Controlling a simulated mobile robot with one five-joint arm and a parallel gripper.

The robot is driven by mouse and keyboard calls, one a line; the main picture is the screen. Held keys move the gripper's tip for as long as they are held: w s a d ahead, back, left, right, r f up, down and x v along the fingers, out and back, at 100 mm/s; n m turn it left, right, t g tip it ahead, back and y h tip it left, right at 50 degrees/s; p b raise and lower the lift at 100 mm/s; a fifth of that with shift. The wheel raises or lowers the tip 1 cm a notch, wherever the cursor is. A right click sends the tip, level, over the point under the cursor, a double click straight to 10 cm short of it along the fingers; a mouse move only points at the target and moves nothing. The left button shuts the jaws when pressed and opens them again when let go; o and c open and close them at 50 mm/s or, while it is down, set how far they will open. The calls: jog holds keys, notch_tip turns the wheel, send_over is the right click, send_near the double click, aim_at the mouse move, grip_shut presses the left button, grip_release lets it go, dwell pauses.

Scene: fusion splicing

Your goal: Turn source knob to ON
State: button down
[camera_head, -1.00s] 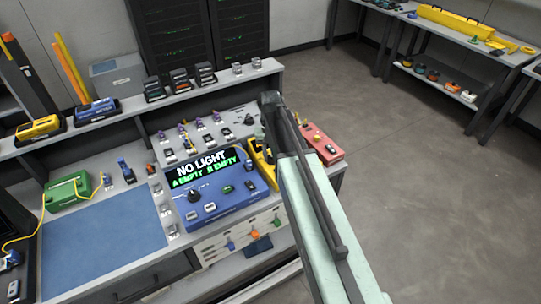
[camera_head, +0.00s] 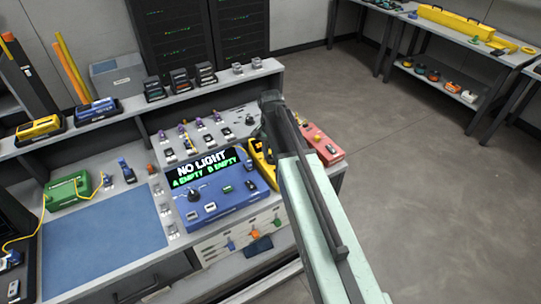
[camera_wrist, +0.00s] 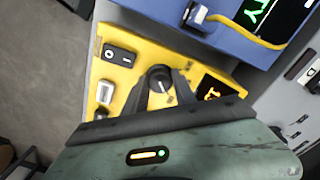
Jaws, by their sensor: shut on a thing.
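The yellow source box (camera_wrist: 143,50) lies under my gripper in the wrist view, with a round black knob (camera_wrist: 159,76) that has a pale pointer line. My gripper (camera_wrist: 160,84) is shut on the knob, one dark finger on each side. The knob's ON and OFF marks are too small to read. A small dark display (camera_wrist: 213,89) with orange characters is on the box, right of the knob. In the head view the yellow box (camera_head: 263,166) is partly hidden behind my arm, and its knob cannot be made out.
A blue device (camera_head: 226,201) stands left of the yellow box, its screen reading NO LIGHT, A EMPTY, B EMPTY. A red box (camera_head: 322,146) is close to the right of my arm. A black rocker switch (camera_wrist: 122,55) is left of the knob. Open floor lies right of the bench.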

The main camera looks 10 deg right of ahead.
aim_at(271, 157)
jog(key=shift+s, duration=0.15)
jog(key=c, duration=1)
grip_release()
notch_tip(271, 157, up, 8)
jog(key=p, duration=0.8)
jog(key=shift+a, duration=0.1)
jog(key=shift+f, duration=0.15)
jog(key=s+n, duration=0.2)
jog(key=s, duration=0.3)
jog(key=s+n, duration=0.3)
jog(key=s, duration=0.1)
jog(key=s+n, duration=0.2)
jog(key=s, duration=0.3)
jog(key=shift+s, duration=0.35)
